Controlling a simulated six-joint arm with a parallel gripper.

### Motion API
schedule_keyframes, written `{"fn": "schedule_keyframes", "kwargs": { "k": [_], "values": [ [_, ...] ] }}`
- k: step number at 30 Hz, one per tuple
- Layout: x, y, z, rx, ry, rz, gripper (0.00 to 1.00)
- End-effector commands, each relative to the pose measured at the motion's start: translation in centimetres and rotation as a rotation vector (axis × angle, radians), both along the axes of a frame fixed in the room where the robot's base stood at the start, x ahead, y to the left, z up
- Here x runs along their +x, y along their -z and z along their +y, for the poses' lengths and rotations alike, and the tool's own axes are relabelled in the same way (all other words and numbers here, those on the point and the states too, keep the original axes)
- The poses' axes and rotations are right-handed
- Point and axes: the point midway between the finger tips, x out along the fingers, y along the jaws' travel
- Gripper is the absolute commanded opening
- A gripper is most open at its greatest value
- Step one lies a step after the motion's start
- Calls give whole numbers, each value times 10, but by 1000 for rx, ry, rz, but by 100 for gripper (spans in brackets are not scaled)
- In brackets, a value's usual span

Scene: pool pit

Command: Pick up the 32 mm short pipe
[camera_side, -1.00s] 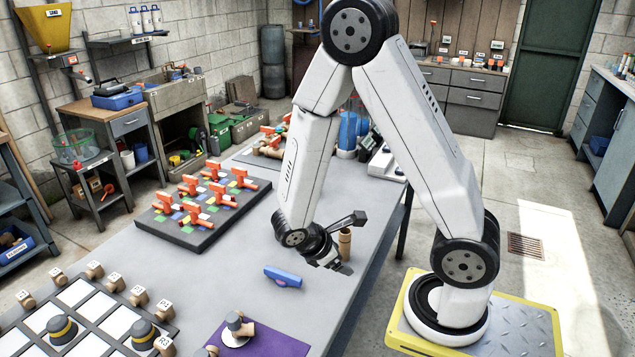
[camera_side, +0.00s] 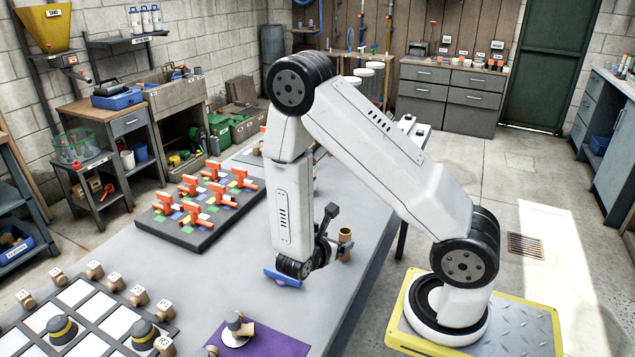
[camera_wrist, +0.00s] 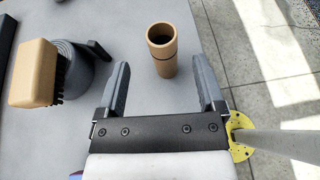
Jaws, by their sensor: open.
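In the side view the pipe (camera_side: 346,239) is partly hidden by a finger. My gripper (camera_wrist: 160,66) is open and empty. In the wrist view its two dark fingers lie either side of the pipe's lower part, with visible gaps on both sides. My gripper also shows in the side view (camera_side: 338,228), low over the table. I cannot tell how far the pipe reaches between the fingers.
A tan block with black bristles (camera_wrist: 34,73) and a grey round thing (camera_wrist: 74,68) lie left in the wrist view. A blue piece (camera_side: 283,278) is close to my wrist. The table's right edge is near the pipe. A board of orange parts (camera_side: 190,232) stands farther left.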

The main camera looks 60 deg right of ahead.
Motion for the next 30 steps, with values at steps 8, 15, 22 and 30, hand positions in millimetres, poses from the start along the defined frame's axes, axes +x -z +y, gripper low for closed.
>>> {"fn": "schedule_keyframes", "kwargs": {
  "k": [8, 15, 22, 30],
  "values": [
    [-3, 7, -17, 1, 3, 1, 88],
    [-2, 8, -18, 2, 1, -1, 88],
    [-5, 13, -29, 2, 3, 0, 88],
    [-8, 23, -53, 2, 4, -1, 88]
  ]
}}
